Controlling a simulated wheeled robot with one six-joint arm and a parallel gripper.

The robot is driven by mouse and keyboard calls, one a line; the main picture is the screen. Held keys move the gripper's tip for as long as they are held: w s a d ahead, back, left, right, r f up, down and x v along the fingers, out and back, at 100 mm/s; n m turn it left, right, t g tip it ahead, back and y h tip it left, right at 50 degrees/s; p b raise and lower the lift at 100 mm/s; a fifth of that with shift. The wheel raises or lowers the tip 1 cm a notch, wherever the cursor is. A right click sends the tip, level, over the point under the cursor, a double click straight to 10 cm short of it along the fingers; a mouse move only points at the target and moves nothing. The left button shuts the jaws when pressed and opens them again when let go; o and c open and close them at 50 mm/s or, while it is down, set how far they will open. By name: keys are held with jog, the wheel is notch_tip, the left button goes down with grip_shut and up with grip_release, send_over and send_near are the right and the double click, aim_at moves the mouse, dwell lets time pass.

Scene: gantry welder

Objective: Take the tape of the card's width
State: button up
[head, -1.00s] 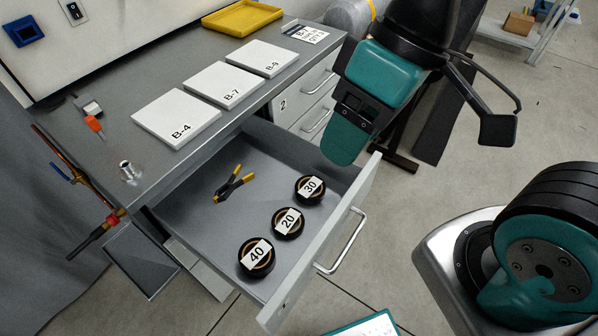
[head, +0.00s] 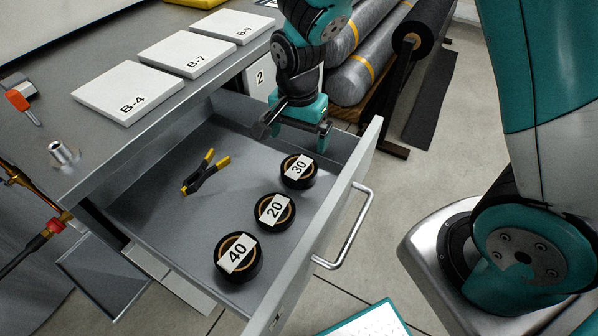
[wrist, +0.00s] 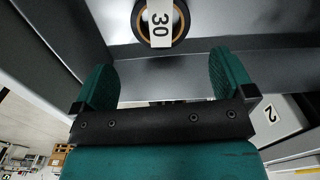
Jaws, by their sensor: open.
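Three black tape rolls with white number labels lie in the open drawer (head: 150,215): tape 30 (head: 299,170), tape 20 (head: 274,211) and tape 40 (head: 238,258). Tape 30 is farthest back and tape 40 nearest. My gripper (head: 294,136) is open and empty at the drawer's far end, just beyond tape 30. In the wrist view my gripper (wrist: 164,75) has its two green fingers spread apart, with tape 30 (wrist: 161,22) ahead of them at the top. A card (head: 267,3) is cut off at the top edge; its text is unreadable.
Yellow-handled pliers (head: 205,172) lie in the drawer left of the tapes. Plates B-4 (head: 125,90), B-7 (head: 186,52) and B-9 (head: 232,26) lie on the bench. The drawer's front wall with its handle (head: 347,230) stands to the right of the tapes.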

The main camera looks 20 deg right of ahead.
aim_at(298, 169)
notch_tip(298, 169, down, 11)
jog(key=shift+a+r, duration=0.1)
jog(key=c, duration=0.7)
jog(key=shift+r, duration=0.1)
